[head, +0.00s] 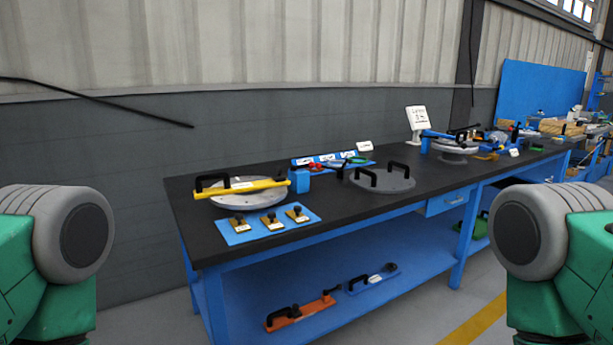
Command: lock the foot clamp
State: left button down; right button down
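I cannot tell which item is the foot clamp. Three small yellow fittings with black knobs (269,221) sit on a blue mat (234,238) at the bench's front left. Behind them a yellow bar (243,188) with a black handle lies across a round grey plate (237,201). A dark disc with two black handles (384,180) lies at mid-bench. A round flanged part (457,147) stands farther right with blue and black pieces on it, too small to read. Only green and grey links of my arms show at both sides; neither gripper is in view.
The black-topped blue workbench (335,209) runs from left to far right. Its lower shelf (375,260) holds an orange tool (301,312) and a blue one (374,279). A white sign (416,117) stands behind. Floor in front looks clear.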

aim_at(312, 165)
jog(key=u, duration=0.25)
jog(key=i+l+u, duration=0.2)
jog(key=u, duration=0.15)
jog(key=i+l+u, duration=0.2)
jog(key=l+u, duration=0.15)
jog(key=i+l+u, duration=0.1)
jog(key=l+u, duration=0.25)
jog(key=i+l, duration=0.1)
jog(key=l, duration=0.25)
jog(key=i+l, duration=0.15)
jog(key=l, duration=0.25)
jog(key=i+l+u, duration=0.1)
jog(key=l, duration=0.25)
jog(key=i+l, duration=0.15)
jog(key=l, duration=0.2)
